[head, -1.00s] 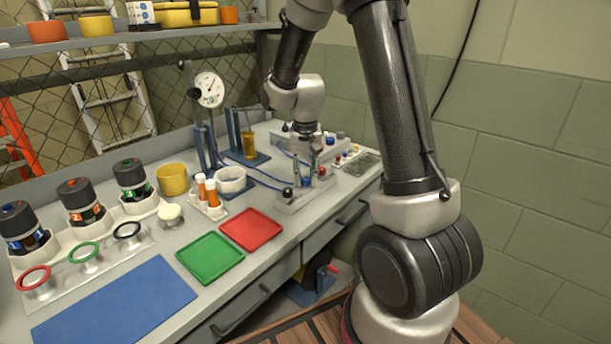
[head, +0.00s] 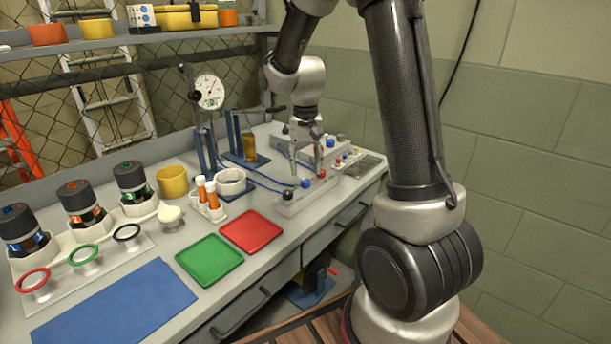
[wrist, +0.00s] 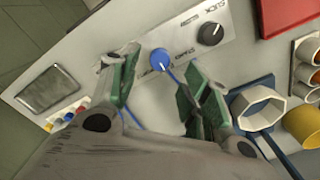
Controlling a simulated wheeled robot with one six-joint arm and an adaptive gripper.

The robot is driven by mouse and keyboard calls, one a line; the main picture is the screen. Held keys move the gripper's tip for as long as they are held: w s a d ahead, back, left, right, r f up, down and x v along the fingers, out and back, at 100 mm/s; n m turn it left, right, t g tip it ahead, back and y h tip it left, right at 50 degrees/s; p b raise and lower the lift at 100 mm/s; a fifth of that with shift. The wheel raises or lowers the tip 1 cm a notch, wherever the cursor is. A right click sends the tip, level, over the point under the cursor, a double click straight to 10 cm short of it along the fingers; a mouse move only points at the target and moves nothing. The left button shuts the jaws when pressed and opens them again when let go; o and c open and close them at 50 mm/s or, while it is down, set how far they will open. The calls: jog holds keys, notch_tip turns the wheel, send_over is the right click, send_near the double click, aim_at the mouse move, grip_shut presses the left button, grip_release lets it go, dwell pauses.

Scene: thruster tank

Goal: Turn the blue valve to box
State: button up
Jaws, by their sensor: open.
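The blue valve (head: 306,183) is a round knob on a pale manifold block (head: 298,203) at the back right of the bench. It sits between a black knob (head: 288,194) and a red knob (head: 322,174). My gripper (head: 305,167) is open and empty, pointing down, with its fingertips above the blue valve and apart from it. In the wrist view the blue valve (wrist: 161,60) shows between the spread green-padded fingers, with a short white mark on its face toward the lower edge. Dark lettering is printed beside the knobs; I cannot read it surely.
A dial gauge stand (head: 210,93), a tube rack (head: 212,207) and a white cup (head: 231,181) stand left of the manifold. Green (head: 210,259) and red (head: 251,231) trays lie in front. A panel with small coloured knobs (head: 347,158) is close on the right.

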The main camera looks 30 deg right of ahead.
aim_at(306, 181)
notch_tip(306, 181, up, 7)
jog(key=shift+r, duration=0.2)
dwell(0.5)
jog(key=s+r+n+t, duration=0.2)
jog(key=s+r, duration=0.2)
jog(key=s, duration=0.8)
jog(key=s+r+n+t, duration=0.2)
jog(key=s+r, duration=0.1)
jog(key=s, duration=0.9)
jog(key=shift+s+d+r+n, duration=0.3)
jog(key=shift+r, duration=0.1)
